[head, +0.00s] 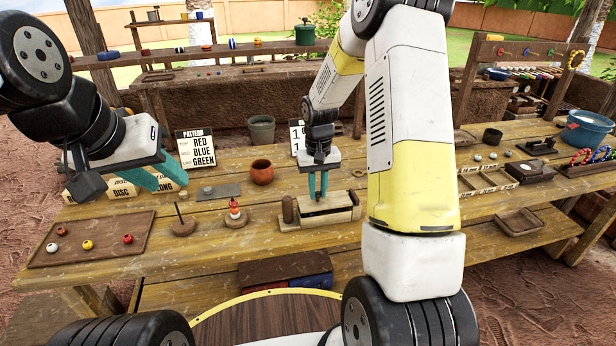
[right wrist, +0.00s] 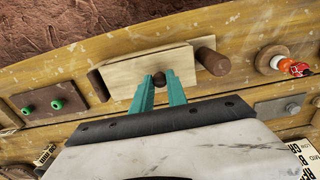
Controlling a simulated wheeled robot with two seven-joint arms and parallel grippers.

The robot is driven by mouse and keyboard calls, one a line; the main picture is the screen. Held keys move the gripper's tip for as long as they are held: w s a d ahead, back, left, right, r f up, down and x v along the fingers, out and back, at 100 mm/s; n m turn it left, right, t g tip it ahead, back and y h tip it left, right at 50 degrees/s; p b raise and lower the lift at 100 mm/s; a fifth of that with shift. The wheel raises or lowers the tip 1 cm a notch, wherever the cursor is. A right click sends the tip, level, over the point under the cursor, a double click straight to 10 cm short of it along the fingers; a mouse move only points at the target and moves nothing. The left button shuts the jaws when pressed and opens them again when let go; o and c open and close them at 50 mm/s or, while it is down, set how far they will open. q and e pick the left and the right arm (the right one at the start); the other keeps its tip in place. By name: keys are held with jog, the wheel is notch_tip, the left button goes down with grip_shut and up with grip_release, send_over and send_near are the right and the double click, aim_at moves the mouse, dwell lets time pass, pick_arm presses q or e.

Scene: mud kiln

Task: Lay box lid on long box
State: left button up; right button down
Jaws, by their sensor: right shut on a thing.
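My right gripper (head: 318,196) is shut on the small dark knob (right wrist: 159,79) of the box lid, a pale flat wooden board (right wrist: 180,65). The lid also shows in the head view (head: 322,203). It lies lengthwise over the long box (head: 330,218), a low wooden box at the middle of the table's front. The lid hides most of the box's opening; I cannot tell whether it rests fully on the rim. My left gripper (head: 160,180) is open and empty above the left side of the table.
A brown cylinder (head: 288,209) stands at the box's left end. A peg on a round base (head: 182,226) and a stacked red-topped peg (head: 235,214) stand further left. A terracotta pot (head: 262,172) is behind, and a bead tray (head: 92,240) lies far left.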

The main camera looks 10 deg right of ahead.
jog(key=shift+f, duration=1)
dwell(1.3)
dwell(0.5)
jog(key=c, duration=1.2)
grip_release()
jog(key=shift+c, duration=0.2)
jog(key=shift+r, duration=3.5)
